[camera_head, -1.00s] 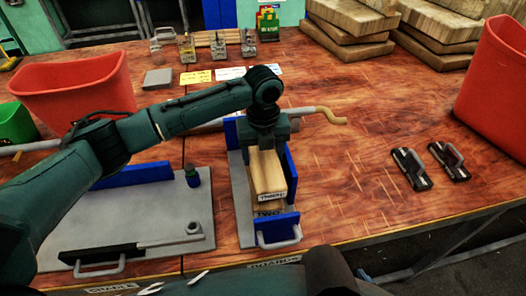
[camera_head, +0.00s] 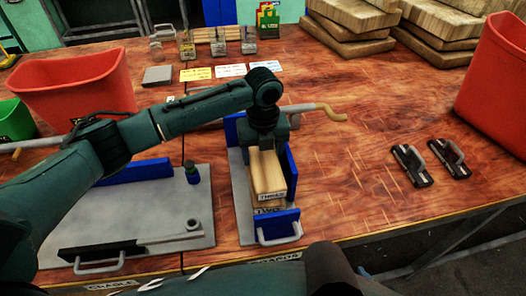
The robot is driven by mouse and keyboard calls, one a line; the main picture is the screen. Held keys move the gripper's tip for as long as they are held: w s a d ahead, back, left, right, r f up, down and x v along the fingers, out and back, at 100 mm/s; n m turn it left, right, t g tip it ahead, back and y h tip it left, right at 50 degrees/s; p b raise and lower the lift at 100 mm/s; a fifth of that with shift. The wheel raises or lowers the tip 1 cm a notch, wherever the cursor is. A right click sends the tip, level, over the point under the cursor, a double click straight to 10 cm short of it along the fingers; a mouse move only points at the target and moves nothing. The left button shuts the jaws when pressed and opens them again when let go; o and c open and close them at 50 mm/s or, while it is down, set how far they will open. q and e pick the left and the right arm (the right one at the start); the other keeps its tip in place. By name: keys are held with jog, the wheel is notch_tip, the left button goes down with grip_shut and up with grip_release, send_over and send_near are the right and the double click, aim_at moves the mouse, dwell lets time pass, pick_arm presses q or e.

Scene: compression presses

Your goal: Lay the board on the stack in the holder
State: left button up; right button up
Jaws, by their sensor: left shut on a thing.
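A light wooden board (camera_head: 267,172), its end label reading THREE, is inside the holder above another board. My left gripper (camera_head: 267,143) is shut on its far end and hides that part. The holder has a grey base (camera_head: 240,190), blue walls (camera_head: 291,172) and a metal handle at the front. The lower board (camera_head: 266,204) shows only a strip, its label partly hidden by the blue front wall. The upper board looks about level and lined up with the stack. I cannot tell whether it touches the lower board. My right gripper is not in view.
A grey plate (camera_head: 130,215) with a blue wall lies left of the holder. Two black clamp-like items (camera_head: 411,165) lie to the right. Red bins (camera_head: 78,90) stand at both sides. Thick wooden slabs (camera_head: 350,45) are at the back right.

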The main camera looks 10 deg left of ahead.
pick_arm(q)
jog(key=o, duration=1.2)
jog(key=shift+r, duration=0.1)
jog(key=shift+d, duration=0.1)
jog(key=r, duration=1.3)
jog(key=shift+s+a+b, duration=0.1)
jog(key=shift+a+b, duration=0.2)
jog(key=shift+b, duration=0.05)
